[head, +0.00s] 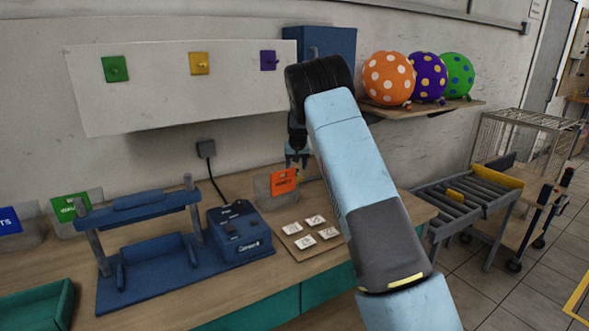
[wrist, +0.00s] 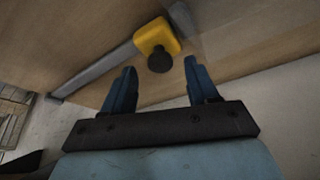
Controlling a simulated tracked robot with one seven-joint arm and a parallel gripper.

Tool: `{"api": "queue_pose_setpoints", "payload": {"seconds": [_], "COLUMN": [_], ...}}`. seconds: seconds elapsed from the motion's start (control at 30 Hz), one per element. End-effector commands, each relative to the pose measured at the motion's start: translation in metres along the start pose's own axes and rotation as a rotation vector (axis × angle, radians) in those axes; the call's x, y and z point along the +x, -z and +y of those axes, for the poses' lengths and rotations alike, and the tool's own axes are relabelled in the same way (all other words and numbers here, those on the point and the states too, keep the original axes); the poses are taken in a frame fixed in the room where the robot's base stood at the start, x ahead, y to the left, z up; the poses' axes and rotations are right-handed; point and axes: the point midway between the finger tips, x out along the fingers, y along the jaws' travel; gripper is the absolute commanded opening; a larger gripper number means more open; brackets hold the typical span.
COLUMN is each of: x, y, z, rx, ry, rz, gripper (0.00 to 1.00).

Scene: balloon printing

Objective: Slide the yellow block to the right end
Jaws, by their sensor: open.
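In the wrist view a yellow block (wrist: 155,37) with a dark round knob (wrist: 160,61) sits on a grey rail (wrist: 100,70) across a wooden surface. The rail runs from the block to the lower left, and a short grey piece shows past the block at the upper right. My gripper (wrist: 161,64) is open. The knob appears between its two blue fingertips, and I see no contact. In the head view my gripper (head: 297,160) is above the back of the table, partly hidden by my arm. This railed block cannot be made out there.
A white wall panel (head: 150,88) carries green, yellow and purple knobbed pieces. The table holds a blue press (head: 145,235), a blue control box (head: 238,235), a clear bin with an orange label (head: 283,181) and several white cards. Balloons rest on a shelf (head: 445,107).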

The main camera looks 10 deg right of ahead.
Motion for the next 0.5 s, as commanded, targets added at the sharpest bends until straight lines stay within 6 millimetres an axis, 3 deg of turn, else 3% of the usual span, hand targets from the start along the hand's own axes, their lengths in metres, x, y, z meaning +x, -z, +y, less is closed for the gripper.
{"api": "queue_pose_setpoints", "payload": {"seconds": [0.2,0.5], "x": [0.017,0.019], "y": [0.0,0.0], "z": [0.0,0.0], "rx": [0.0,0.0], "ry": [0.001,0.001], "rz": [0.0,0.001], "gripper": [0.59,0.59]}}
